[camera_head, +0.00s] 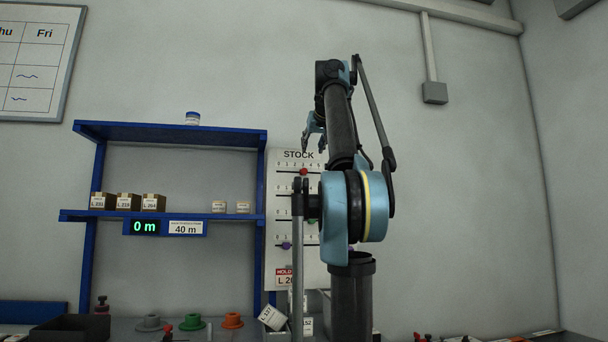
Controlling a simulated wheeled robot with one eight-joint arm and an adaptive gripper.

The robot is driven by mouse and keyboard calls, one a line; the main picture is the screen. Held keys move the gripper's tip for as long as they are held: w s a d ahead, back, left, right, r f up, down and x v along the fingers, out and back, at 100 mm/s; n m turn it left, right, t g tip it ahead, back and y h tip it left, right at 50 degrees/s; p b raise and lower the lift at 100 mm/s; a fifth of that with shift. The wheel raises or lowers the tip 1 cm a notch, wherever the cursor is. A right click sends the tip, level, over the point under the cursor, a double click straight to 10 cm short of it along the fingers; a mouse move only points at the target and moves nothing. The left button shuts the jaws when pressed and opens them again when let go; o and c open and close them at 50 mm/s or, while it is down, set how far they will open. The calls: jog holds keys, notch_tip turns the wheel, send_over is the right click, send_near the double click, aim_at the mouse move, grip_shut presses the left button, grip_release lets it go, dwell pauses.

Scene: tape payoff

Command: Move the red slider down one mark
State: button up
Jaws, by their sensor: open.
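The white STOCK board (284,250) hangs on the wall behind my arm, with several rows of numbered marks. The red slider (304,171) is a small red knob on the top row, near the middle marks. A purple slider (286,246) sits on a lower row, and a green slider (312,221) shows partly beside my arm. My arm covers the right part of the board. My gripper (314,145) is open, fingers pointing down, and appears just above the red slider in the picture; its distance from the board is unclear. It holds nothing visible.
A blue shelf (170,217) with boxes and small tubs stands left of the board, with a 0 m display (145,227). Below it are coloured spools (192,322), a dark bin (70,328) and a tilted white box (271,318).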

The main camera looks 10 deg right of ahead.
aim_at(304, 170)
jog(key=x, duration=1.7)
jog(key=shift+w, duration=0.2)
jog(key=shift+c, duration=0.4)
grip_shut()
